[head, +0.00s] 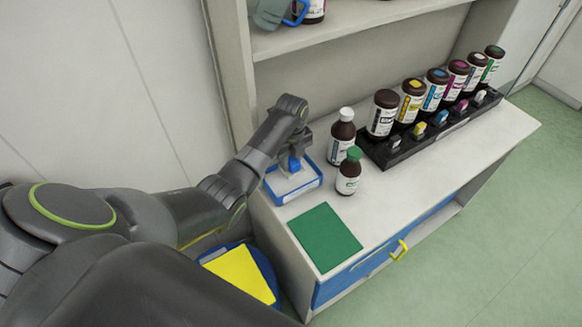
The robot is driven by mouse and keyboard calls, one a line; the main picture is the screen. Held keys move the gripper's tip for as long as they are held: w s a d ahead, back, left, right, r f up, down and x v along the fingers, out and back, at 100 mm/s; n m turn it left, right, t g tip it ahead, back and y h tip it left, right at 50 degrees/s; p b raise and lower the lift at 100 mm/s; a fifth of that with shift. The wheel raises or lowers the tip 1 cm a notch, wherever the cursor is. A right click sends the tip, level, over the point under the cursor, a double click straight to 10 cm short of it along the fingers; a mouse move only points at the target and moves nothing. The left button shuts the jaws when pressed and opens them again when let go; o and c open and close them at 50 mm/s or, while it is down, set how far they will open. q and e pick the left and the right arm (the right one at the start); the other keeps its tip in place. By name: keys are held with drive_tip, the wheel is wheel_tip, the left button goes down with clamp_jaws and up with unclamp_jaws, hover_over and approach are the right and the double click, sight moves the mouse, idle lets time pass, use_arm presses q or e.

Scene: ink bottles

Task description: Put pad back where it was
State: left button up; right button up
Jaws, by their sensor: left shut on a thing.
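My left gripper (294,158) reaches down over a small blue-rimmed tray (296,195) at the left end of the counter. It is shut on a small blue part (294,164), apparently the grip of the pad, just over the pale inside of the tray. The fingers hide much of it, and I cannot tell whether it touches the tray floor. A flat green square (325,238) lies on the counter in front of the tray. My right gripper is not in view.
A white-capped bottle (341,138) and a green-capped bottle (348,173) stand close to the right of the tray. A black rack (398,154) with several ink bottles is behind. A blue bin (262,262) with a yellow sheet (240,274) sits below left. The front right counter is clear.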

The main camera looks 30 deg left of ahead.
sight(291, 167)
use_arm(q)
wheel_tip(291, 167, down, 4)
drive_tip(key=shift+f, duration=0.1)
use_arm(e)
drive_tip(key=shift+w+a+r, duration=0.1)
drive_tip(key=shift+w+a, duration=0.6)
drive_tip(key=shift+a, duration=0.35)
use_arm(q)
drive_tip(key=shift+a, duration=0.1)
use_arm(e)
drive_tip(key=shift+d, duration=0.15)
use_arm(q)
drive_tip(key=shift+f, duration=0.15)
drive_tip(key=o, duration=0.9)
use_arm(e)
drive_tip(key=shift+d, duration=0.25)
use_arm(q)
drive_tip(key=shift+o, duration=0.2)
drive_tip(key=shift+r, duration=0.65)
wheel_tip(291, 167, up, 10)
drive_tip(key=shift+b, duration=0.35)
drive_tip(key=shift+r, duration=0.55)
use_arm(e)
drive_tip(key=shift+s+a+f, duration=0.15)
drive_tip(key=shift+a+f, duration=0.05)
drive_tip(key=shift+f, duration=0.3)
